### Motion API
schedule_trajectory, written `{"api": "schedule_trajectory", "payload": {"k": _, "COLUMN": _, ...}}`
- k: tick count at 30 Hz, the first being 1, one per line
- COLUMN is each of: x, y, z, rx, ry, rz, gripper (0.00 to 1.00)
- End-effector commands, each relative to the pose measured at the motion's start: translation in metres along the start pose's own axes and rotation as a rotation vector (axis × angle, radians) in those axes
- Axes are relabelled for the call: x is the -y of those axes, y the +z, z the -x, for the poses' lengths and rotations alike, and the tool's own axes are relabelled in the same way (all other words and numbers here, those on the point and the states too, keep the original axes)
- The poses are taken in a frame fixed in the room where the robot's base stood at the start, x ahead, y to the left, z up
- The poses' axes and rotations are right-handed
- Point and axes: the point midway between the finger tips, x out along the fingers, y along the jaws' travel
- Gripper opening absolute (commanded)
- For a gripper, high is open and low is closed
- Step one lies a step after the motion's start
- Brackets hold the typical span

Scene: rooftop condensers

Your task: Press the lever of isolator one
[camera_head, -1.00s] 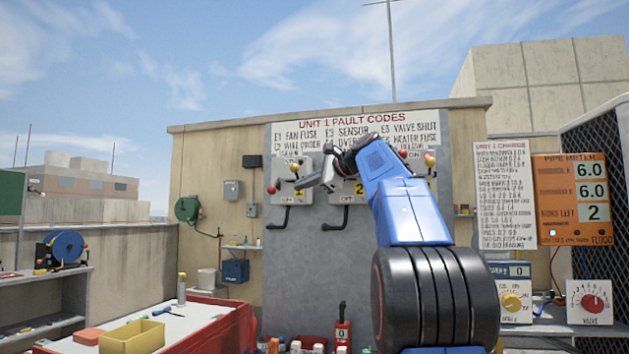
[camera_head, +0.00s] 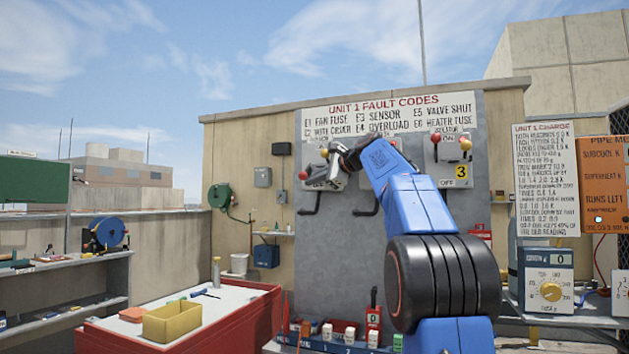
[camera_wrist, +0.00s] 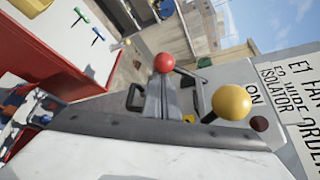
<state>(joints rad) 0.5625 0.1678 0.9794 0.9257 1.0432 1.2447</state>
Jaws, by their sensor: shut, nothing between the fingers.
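Isolator one is the leftmost box (camera_head: 312,128) on the grey panel. Its red ball lever (camera_head: 304,174) sticks out low at the left and its yellow ball (camera_head: 324,153) sits higher. My gripper (camera_head: 318,184) is shut and empty in front of this box, just right of the red ball, and hides much of the box. In the wrist view the red ball (camera_wrist: 164,62) shows just past my fingertips (camera_wrist: 162,80), and the yellow ball (camera_wrist: 231,102) is to the right, near the ON label. I cannot tell whether the fingers touch the red ball.
Isolator three (camera_head: 450,160) is on the right of the panel; my arm mostly hides the middle box. Black handles (camera_head: 310,205) stick out below the boxes. A red-sided bench (camera_head: 250,310) with a yellow bin (camera_head: 172,321) stands at lower left.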

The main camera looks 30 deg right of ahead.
Motion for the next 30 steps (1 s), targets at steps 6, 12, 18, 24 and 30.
{"api": "schedule_trajectory", "payload": {"k": 6, "x": 0.0, "y": 0.0, "z": 0.0, "rx": 0.0, "ry": 0.0, "rz": 0.0, "gripper": 0.0}}
{"api": "schedule_trajectory", "payload": {"k": 12, "x": 0.001, "y": 0.003, "z": 0.002, "rx": 0.0, "ry": 0.0, "rz": 0.0, "gripper": 0.0}}
{"api": "schedule_trajectory", "payload": {"k": 18, "x": 0.001, "y": 0.005, "z": 0.003, "rx": 0.0, "ry": 0.0, "rz": 0.0, "gripper": 0.0}}
{"api": "schedule_trajectory", "payload": {"k": 24, "x": 0.002, "y": 0.008, "z": 0.004, "rx": 0.0, "ry": 0.0, "rz": 0.0, "gripper": 0.0}}
{"api": "schedule_trajectory", "payload": {"k": 30, "x": 0.004, "y": 0.014, "z": 0.007, "rx": 0.001, "ry": 0.0, "rz": 0.001, "gripper": 0.0}}
